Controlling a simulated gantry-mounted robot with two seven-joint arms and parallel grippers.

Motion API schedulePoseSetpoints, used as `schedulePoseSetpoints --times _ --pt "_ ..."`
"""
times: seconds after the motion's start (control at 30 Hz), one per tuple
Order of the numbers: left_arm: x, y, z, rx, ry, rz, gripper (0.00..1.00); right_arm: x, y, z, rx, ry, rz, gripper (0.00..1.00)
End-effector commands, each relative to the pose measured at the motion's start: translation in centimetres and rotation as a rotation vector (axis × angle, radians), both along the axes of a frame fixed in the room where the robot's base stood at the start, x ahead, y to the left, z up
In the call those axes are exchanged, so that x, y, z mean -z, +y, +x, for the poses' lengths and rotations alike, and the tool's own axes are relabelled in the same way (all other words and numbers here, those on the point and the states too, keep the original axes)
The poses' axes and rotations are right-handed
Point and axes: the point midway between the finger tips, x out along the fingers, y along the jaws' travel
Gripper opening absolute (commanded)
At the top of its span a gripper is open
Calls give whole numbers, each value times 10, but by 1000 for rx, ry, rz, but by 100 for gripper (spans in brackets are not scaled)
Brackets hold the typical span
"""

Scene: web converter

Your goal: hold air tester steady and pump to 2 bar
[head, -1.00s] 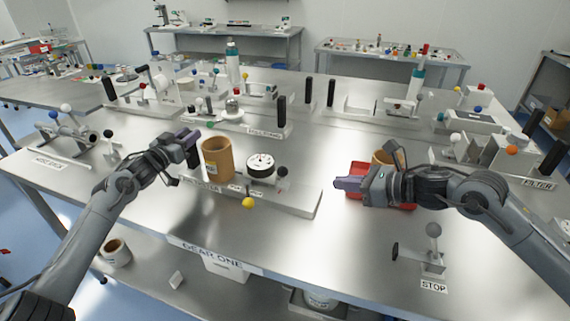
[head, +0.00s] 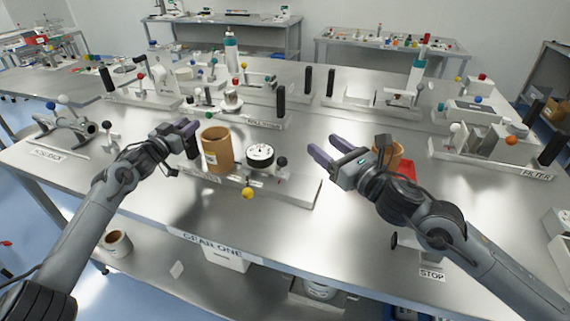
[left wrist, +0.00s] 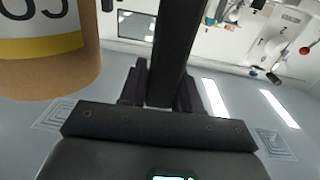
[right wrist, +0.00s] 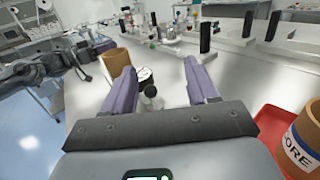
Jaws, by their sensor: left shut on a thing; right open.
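The air tester base (head: 300,192) sits on the steel table, bearing a round white gauge (head: 260,155), a dark knob (head: 282,161) and a brown cylinder (head: 217,150). A yellow ball (head: 248,193) shows at its front edge. My left gripper (head: 187,127) is shut on the black upright post (head: 193,147) at the tester's left end; the post (left wrist: 178,40) also runs between its fingers in the left wrist view. My right gripper (head: 323,146) is open and empty, right of the knob and apart from it. In the right wrist view, the gauge (right wrist: 145,74) and knob (right wrist: 151,92) appear between its fingers. The gauge reading is too small to tell.
A red tray (right wrist: 268,135) with a brown core roll (right wrist: 300,145) lies right of the right gripper. Black posts (head: 281,101) and other fixtures stand behind the tester.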

Motion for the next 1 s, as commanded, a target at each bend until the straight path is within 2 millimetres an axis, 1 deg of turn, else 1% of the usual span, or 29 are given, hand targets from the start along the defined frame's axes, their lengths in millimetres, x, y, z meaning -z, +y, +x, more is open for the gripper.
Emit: schedulePoseSetpoints --times 0.03,0.17,0.23,0.3,0.43,0.57,0.67,1.0 --pt "12 -5 -1 10 19 6 0 13 6 -7 9 16 44 58" --pt "12 -5 -1 10 19 6 0 38 16 -20 16 54 122 58" --pt "12 -5 -1 10 19 6 0 54 22 -26 7 81 141 58" --pt "12 -5 -1 10 19 6 0 70 25 -29 4 108 148 58" --pt "12 -5 -1 10 19 6 0 91 28 -30 3 142 152 58" --pt "12 -5 -1 10 19 6 0 97 34 -24 2 153 152 58" --pt "12 -5 -1 10 19 6 0 98 42 -12 2 154 152 58" --pt "12 -5 -1 10 19 6 0 98 73 36 2 153 151 58"
